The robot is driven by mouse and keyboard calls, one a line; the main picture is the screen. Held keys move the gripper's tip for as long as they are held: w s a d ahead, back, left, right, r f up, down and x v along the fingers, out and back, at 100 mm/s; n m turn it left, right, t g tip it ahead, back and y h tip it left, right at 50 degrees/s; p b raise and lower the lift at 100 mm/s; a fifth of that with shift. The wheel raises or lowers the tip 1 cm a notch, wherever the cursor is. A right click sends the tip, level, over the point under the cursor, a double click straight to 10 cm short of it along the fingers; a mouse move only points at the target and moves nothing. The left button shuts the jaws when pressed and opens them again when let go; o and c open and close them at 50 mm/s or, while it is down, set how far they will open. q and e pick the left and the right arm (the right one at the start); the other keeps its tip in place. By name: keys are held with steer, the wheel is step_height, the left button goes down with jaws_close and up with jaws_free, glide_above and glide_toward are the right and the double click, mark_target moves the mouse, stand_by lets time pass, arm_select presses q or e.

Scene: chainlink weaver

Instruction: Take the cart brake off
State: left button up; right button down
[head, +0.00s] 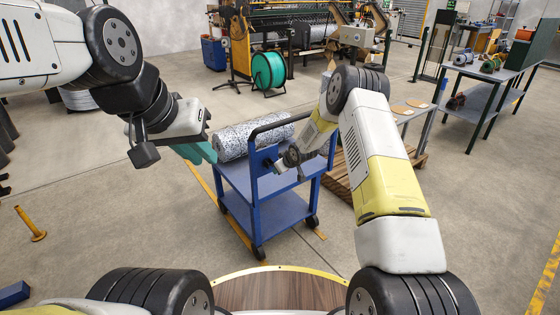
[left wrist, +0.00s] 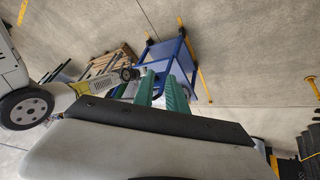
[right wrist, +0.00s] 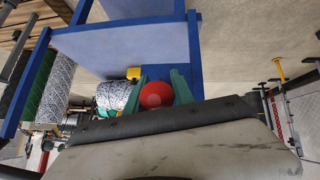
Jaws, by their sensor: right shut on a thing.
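The blue cart (head: 238,185) stands on the floor in the middle of the head view, with a grey mesh roll (head: 232,141) lying on its top. My right gripper (head: 283,166) is at the cart's near end, by the handle frame. In the right wrist view, a round red knob (right wrist: 156,95) sits between its green fingers, which are shut on it. In the head view the knob is hidden. My left gripper (head: 196,152) is left of the cart, above the floor. Its green fingers stand apart and empty in the left wrist view (left wrist: 162,90).
A wooden pallet (head: 345,184) and a low table lie right of the cart. A grey workbench (head: 490,75) stands at the far right. A green reel (head: 268,70) and a weaving machine are behind. A yellow post (head: 32,226) stands at left.

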arm_select(q)
steer(key=shift+w+d+f, duration=0.15)
steer(key=shift+w, duration=0.05)
jaws_close()
steer(key=w+d+f+n+g+h, duration=0.4)
steer(key=w+d+f+n+h, duration=0.25)
steer(key=w+f, duration=0.35)
steer(key=w+d+f+n+g+h, duration=0.3)
steer(key=w+d+f+n+h, duration=0.3)
steer(key=w+f, duration=0.35)
steer(key=w+a+f+n+t, duration=0.3)
steer(key=w+f+n+t, duration=0.4)
steer(key=f+n, duration=0.45)
steer(key=w+a+f+n+t, duration=0.2)
steer(key=w+f+n+t, duration=0.2)
steer(key=f+n+t, duration=0.65)
steer(key=w+d+r+g, duration=0.1)
steer(key=w+d+r, duration=0.2)
steer(key=w+d, duration=0.3)
steer(key=shift+w+d+r, duration=0.35)
steer(key=shift+w+r, duration=0.05)
steer(key=shift+w, duration=1.35)
steer(key=shift+g, duration=0.25)
